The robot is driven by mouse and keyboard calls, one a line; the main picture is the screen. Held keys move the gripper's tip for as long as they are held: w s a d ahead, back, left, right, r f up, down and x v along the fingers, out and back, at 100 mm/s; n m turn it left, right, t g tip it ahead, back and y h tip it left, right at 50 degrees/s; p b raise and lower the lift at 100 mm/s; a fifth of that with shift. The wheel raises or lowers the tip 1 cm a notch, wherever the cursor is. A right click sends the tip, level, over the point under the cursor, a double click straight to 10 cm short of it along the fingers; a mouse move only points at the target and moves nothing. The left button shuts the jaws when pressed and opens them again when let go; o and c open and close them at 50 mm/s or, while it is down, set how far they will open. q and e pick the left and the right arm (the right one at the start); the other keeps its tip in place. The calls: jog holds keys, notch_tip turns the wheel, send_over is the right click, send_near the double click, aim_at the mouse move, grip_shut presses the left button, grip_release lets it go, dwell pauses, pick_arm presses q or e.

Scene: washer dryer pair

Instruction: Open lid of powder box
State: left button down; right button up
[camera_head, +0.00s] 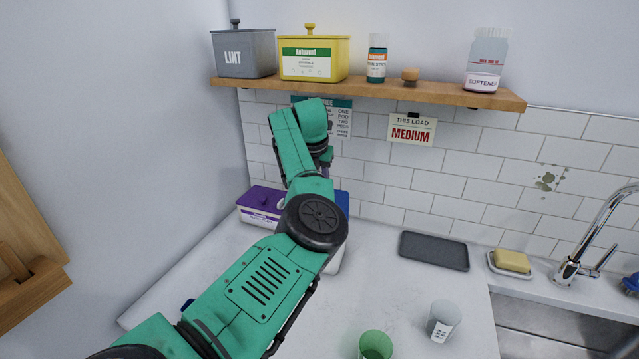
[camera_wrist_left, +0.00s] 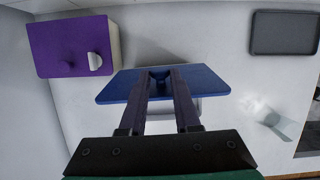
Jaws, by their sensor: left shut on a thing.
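A blue lid (camera_wrist_left: 115,88) lies between and beyond my left gripper's fingers in the left wrist view. My left gripper (camera_wrist_left: 160,76) is shut on the knob at the lid's middle. A pale box (camera_wrist_left: 190,108) shows partly under the lid; I cannot tell whether the lid rests on it or is raised. In the head view my green left arm covers most of this box; part of the blue lid (camera_head: 343,201) and the white body (camera_head: 337,262) show beside it. A white box with a purple lid (camera_head: 262,200) stands to the left, its lid on. My right gripper is not in view.
A wooden shelf (camera_head: 385,91) above holds a grey LINT box (camera_head: 244,54), a yellow box (camera_head: 314,59) and bottles. Walls bound the left and back.

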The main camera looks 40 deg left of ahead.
pick_arm(q)
jog(key=shift+d+f, duration=0.1)
jog(key=shift+f, duration=0.05)
dwell(0.3)
jog(key=c, duration=0.6)
grip_release()
